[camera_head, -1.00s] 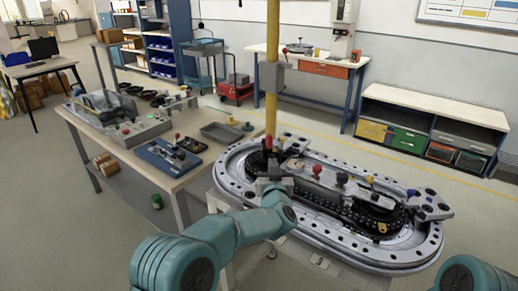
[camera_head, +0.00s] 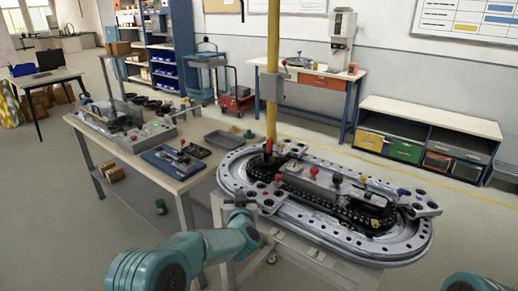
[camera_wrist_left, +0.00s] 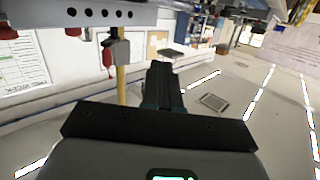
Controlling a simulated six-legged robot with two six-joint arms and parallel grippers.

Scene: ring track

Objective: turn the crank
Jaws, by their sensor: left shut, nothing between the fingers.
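The ring track (camera_head: 232,170) is a grey oval on a stand, with a black chain loop inside. A red upright handle (camera_head: 268,147), which looks like the crank's, stands at its left end. Smaller red, dark and yellow knobs stand along the middle. My left gripper (camera_head: 238,201) is shut and empty. It is at the track's near left edge, apart from and nearer than the red handle. In the left wrist view, which looks upside down, its shut fingers (camera_wrist_left: 163,88) show, with a red knob (camera_wrist_left: 108,56) up and left of them. My right gripper is out of view.
A yellow post (camera_head: 272,70) rises just behind the track's left end. A wooden-topped workbench (camera_head: 140,160) with trays and fixtures stands to the left. A low cabinet (camera_head: 440,118) is along the back wall. The floor at right is clear.

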